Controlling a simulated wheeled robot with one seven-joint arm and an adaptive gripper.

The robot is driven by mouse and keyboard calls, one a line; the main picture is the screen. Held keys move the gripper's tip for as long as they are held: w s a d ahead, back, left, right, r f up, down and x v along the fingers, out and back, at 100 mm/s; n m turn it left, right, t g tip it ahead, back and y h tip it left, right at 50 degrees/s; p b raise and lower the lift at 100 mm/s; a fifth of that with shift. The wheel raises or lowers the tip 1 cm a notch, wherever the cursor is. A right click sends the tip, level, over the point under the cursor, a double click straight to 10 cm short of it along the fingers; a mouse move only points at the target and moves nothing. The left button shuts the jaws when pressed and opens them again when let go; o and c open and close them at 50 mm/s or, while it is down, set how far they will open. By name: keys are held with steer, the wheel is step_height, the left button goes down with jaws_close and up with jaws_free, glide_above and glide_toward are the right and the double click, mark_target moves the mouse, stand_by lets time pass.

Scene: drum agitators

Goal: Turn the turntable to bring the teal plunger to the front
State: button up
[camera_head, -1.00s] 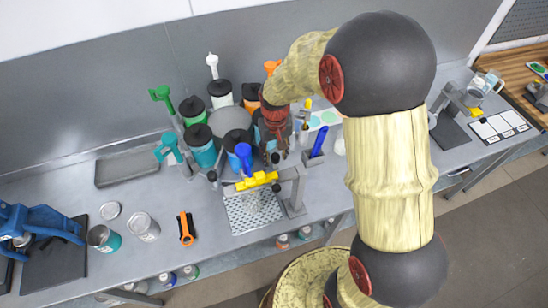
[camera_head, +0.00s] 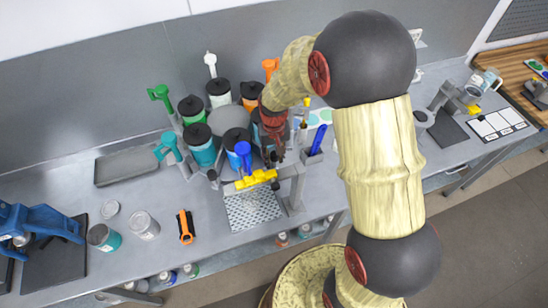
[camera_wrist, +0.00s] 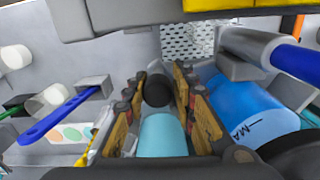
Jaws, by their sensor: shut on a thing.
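The teal plunger (camera_head: 168,147) has its handle at the left side of the turntable, beside a teal drum with a black lid (camera_head: 203,150). The turntable's bare grey centre (camera_head: 229,118) shows between several drums with coloured plungers. The blue plunger (camera_head: 243,152) is at the front, just behind the yellow bar (camera_head: 257,179). My gripper (camera_head: 277,155) is low at the turntable's front right. In the wrist view its fingers are closed around a black round knob (camera_wrist: 157,90). A pale cyan drum (camera_wrist: 163,137) and a blue drum (camera_wrist: 248,108) are close by.
A grey stand (camera_head: 292,188) carries the yellow bar above a perforated plate (camera_head: 252,208). A blue-handled tool in a holder (camera_head: 317,140) is close to the right of my gripper. A grey tray (camera_head: 127,165) lies at the left. Cans and an orange-black tool (camera_head: 186,227) are front left.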

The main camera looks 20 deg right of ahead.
jaws_close()
steer(key=shift+d, duration=0.1)
stand_by(0.3)
steer(key=w+d+n+b, duration=0.1)
steer(key=w+d+n, duration=0.1)
steer(key=w+d, duration=0.1)
steer(key=w+d+n, duration=0.3)
steer(key=w+d, duration=0.1)
steer(key=shift+d+b, duration=0.2)
steer(key=shift+b, duration=0.15)
steer(key=shift+w+d+n+b, duration=0.15)
steer(key=shift+w+d+n, duration=0.4)
steer(key=shift+w+n, duration=1.05)
steer(key=shift+w+d+n+b, duration=0.15)
steer(key=shift+w+d+n, duration=0.55)
steer(key=shift+w, duration=1.65)
steer(key=shift+w+d+n+b, duration=0.15)
steer(key=shift+w+d+n, duration=0.3)
steer(key=shift+w+n, duration=1.15)
steer(key=shift+w+m, duration=0.4)
